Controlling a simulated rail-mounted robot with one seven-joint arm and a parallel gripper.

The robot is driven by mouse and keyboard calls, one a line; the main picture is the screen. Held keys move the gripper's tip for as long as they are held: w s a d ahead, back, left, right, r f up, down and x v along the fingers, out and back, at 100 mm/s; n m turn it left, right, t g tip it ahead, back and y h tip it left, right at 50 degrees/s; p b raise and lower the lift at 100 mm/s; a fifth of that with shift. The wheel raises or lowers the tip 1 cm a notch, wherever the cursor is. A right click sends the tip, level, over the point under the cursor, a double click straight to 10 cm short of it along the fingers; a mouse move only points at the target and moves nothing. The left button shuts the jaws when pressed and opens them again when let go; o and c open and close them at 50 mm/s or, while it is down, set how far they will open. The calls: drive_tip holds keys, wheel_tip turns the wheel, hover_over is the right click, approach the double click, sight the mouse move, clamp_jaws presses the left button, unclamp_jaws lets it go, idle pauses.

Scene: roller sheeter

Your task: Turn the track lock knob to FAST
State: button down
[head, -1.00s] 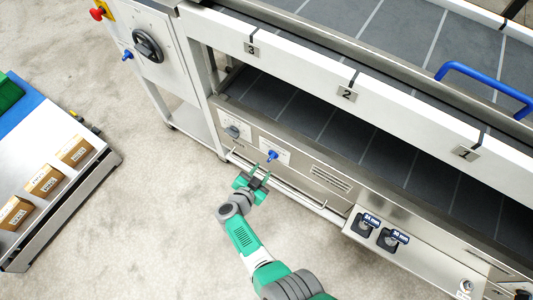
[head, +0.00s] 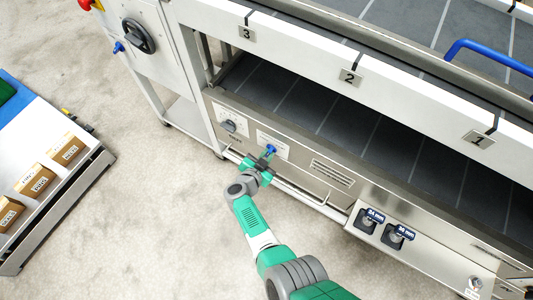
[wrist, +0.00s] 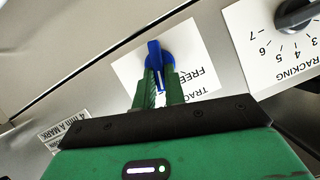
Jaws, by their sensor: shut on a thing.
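The track lock knob is a small blue lever knob (wrist: 158,58) on a white label plate (wrist: 196,66) with "TRAC" and "FREE" readable, upside down in the wrist view. The rest of the label is hidden behind the knob and fingers. In the head view the blue knob (head: 270,149) sits on the machine's lower front panel. My gripper (wrist: 161,88) has its green fingers on both sides of the knob's lever, shut on it. In the head view my gripper (head: 262,164) reaches the panel from below.
A grey tracking dial (wrist: 296,14) with a numbered scale is beside the knob; it also shows in the head view (head: 229,126). A rail (head: 300,199) runs along below the panel. Thickness blocks (head: 373,216) hang at the right. A cart with boxes (head: 37,180) stands left.

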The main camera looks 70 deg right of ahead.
drive_tip(key=shift+s+a+f+m+t+h+b, duration=0.1)
drive_tip(key=shift+m+t+h+b, duration=0.1)
drive_tip(key=shift+m+t, duration=0.35)
drive_tip(key=shift+s+d+f+m+t+h+b, duration=0.15)
drive_tip(key=shift+m+t+h, duration=0.1)
drive_tip(key=shift+m, duration=0.55)
drive_tip(key=shift+s+a+m+t+h+b, duration=0.15)
drive_tip(key=shift+m+t, duration=0.25)
drive_tip(key=shift+m, duration=0.25)
drive_tip(key=c, duration=1.5)
unclamp_jaws()
drive_tip(key=shift+o, duration=0.2)
drive_tip(key=p+v, duration=0.5)
drive_tip(key=v, duration=0.2)
drive_tip(key=shift+a, duration=0.4)
